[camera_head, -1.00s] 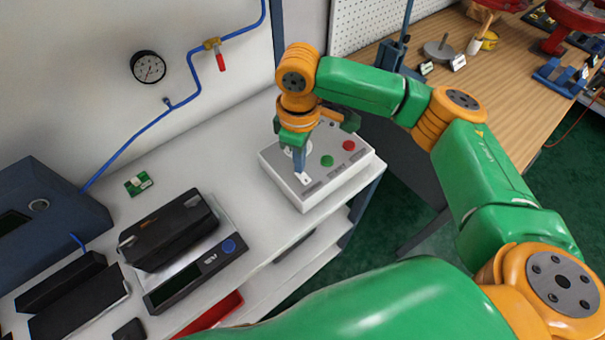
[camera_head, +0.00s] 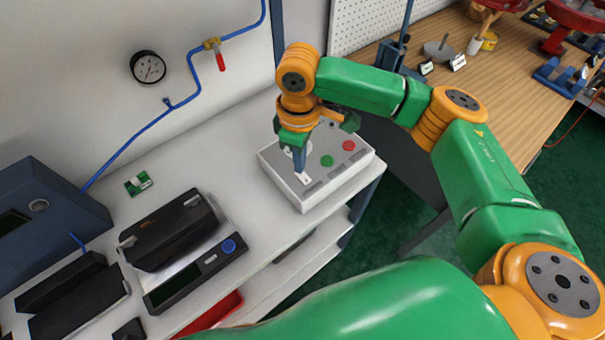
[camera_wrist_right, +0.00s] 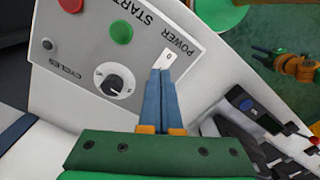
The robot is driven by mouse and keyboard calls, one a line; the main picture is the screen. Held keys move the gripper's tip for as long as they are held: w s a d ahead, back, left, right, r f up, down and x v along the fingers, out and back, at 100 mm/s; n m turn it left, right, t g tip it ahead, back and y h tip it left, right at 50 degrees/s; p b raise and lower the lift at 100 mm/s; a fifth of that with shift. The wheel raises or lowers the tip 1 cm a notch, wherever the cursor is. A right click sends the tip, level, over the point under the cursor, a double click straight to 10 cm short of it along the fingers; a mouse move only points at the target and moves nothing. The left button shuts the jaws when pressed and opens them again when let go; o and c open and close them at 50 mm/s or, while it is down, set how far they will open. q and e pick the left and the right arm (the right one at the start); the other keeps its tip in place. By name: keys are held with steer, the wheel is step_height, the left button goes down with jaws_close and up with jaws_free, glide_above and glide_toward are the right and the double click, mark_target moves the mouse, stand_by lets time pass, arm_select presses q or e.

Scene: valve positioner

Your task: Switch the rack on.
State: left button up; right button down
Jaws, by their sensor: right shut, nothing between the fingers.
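The rack's control box (camera_head: 325,178) is a light grey box at the right end of the white bench. It carries a green START button (camera_head: 327,160), a red button (camera_head: 348,145) and a CYCLES knob, which shows in the right wrist view (camera_wrist_right: 115,82). A white rocker switch (camera_wrist_right: 167,58) marked POWER sits near the box's edge, with a "0" visible on it. My right gripper (camera_head: 300,170) is shut and empty, its blue fingertips at the switch, touching it or very close. The fingers (camera_wrist_right: 162,75) partly cover the switch. My left gripper is out of view.
A scale (camera_head: 195,275) with a black device (camera_head: 168,232) on it stands left of the box. A small green board (camera_head: 138,183) lies on the white bench. A gauge (camera_head: 148,67) and blue air line are on the wall. A wooden bench (camera_head: 480,85) is at the right.

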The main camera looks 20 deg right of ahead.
steer(key=shift+f, duration=0.95)
stand_by(0.3)
steer(key=shift+s+r, duration=0.1)
step_height(320, 180, up, 7)
steer(key=p, duration=0.9)
steer(key=shift+a, duration=0.1)
